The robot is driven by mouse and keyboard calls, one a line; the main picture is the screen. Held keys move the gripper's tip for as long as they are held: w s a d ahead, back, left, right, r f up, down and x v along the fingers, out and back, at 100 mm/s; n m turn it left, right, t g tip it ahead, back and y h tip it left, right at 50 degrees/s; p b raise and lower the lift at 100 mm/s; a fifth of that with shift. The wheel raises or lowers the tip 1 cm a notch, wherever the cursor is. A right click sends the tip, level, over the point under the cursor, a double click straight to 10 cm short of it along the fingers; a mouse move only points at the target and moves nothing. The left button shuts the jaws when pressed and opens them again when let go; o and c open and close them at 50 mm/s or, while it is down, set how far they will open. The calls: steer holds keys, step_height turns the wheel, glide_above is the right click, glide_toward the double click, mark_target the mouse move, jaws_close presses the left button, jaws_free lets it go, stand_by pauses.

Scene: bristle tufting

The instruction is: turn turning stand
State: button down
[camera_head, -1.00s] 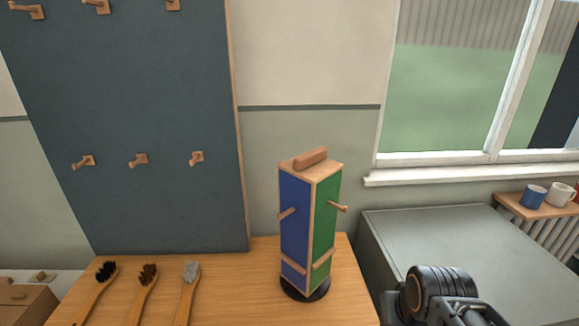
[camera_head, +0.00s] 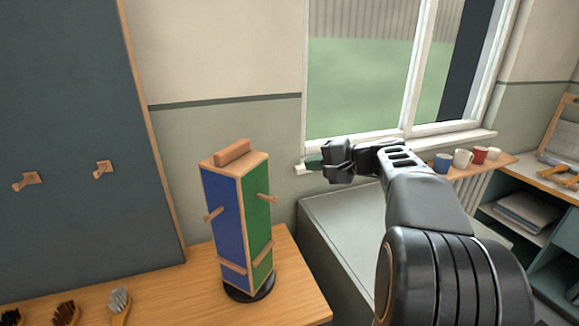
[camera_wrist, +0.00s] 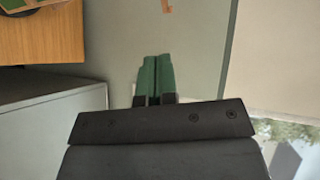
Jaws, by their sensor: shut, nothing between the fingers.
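The turning stand (camera_head: 237,222) is a tall four-sided block on a round black base, on the wooden table in the head view. A blue face and a green face show, each with a wooden peg and a low ledge. A wooden handle bar lies across its top. My gripper (camera_head: 314,162) is raised to the right of the stand, clear of it, its tips pointing left. In the wrist view its green fingertips (camera_wrist: 155,78) are together with nothing between them. The stand's far sides are hidden.
Several brushes (camera_head: 119,303) lie on the wooden table (camera_head: 185,296) at left. A dark pegboard (camera_head: 75,130) stands behind them. A grey cabinet (camera_head: 325,222) is right of the table, below the window. Mugs (camera_head: 462,158) stand on a shelf farther right.

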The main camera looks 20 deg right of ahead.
steer(key=r+p+x, duration=0.1)
steer(key=p+x, duration=0.2)
steer(key=x, duration=1)
steer(key=shift+w+r, duration=0.2)
steer(key=shift+a, duration=0.1)
steer(key=shift+a, duration=0.1)
